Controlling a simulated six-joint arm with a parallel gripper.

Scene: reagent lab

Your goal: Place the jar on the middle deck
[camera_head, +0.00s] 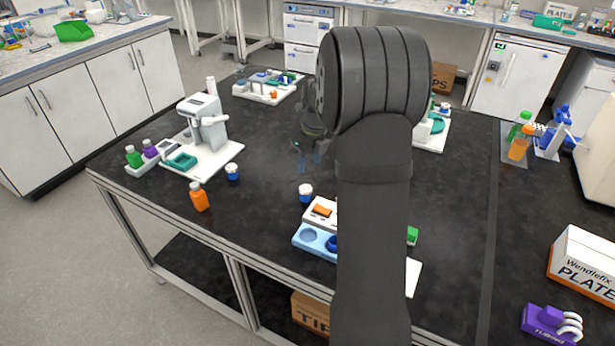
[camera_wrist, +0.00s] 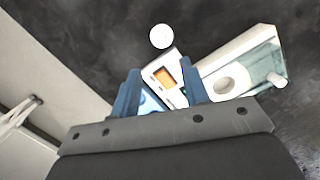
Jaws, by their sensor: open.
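Two small jars with white lids and blue bodies stand on the black bench. One jar (camera_head: 305,193) is near the front device, and the other jar (camera_head: 232,172) is beside the left deck. A round white lid (camera_wrist: 161,36) shows in the wrist view beyond my fingertips; I cannot tell for certain which jar it belongs to. My gripper (camera_head: 310,160) is open and empty above the bench, partly hidden behind my arm; its blue fingers (camera_wrist: 162,88) show apart in the wrist view. White decks stand at left (camera_head: 222,160), back (camera_head: 262,98) and right (camera_head: 436,140); which is the middle one is unclear.
An orange bottle (camera_head: 199,197) stands on the bench left of the jars. A light blue tray (camera_head: 309,238) and a white device with an orange screen (camera_head: 321,212) sit at the front edge, partly behind my arm. The bench centre between the decks is largely clear.

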